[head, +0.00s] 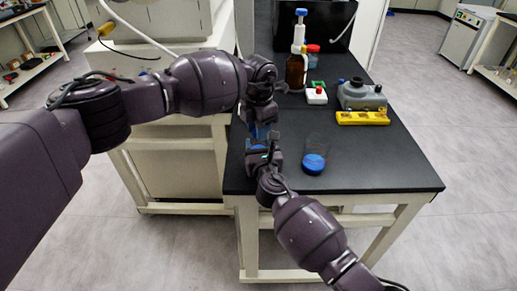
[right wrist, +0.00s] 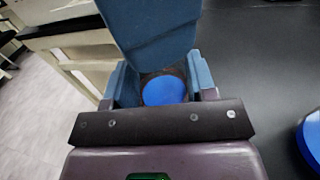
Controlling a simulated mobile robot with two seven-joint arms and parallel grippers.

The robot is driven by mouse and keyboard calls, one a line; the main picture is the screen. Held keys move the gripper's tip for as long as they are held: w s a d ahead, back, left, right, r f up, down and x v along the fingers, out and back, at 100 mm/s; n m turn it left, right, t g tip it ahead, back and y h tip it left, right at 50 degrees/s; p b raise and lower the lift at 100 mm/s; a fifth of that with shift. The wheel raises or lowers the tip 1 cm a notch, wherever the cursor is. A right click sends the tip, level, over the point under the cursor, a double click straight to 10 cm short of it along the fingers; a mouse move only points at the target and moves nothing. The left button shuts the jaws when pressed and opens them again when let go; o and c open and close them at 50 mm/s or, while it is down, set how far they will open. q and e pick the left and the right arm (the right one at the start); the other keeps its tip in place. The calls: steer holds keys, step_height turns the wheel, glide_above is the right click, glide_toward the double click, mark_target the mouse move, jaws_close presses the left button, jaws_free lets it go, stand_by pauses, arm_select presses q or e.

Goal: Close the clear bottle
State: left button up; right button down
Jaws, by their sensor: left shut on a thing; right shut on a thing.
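A blue round piece, perhaps that same part, shows at the right edge of the right wrist view (right wrist: 311,140). My right gripper (head: 262,145) is shut on a blue round cap (right wrist: 163,91), which sits between its fingers. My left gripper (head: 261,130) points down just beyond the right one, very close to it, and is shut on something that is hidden. A broad blue finger, apparently the left gripper's, covers the top of the right wrist view.
At the back of the black table (head: 385,165) stand a brown bottle (head: 296,72) with a white and blue top, a red-button box (head: 316,96), a grey device (head: 362,95) and a yellow rack (head: 362,118). The table's front right is clear.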

arm_select(q)
steer(key=shift+m, duration=0.6)
steer(key=o, duration=1.1)
steer(key=shift+r, duration=0.15)
step_height(320, 180, up, 12)
steer(key=shift+f, duration=0.1)
arm_select(e)
steer(key=shift+c, duration=1.8)
jaws_free()
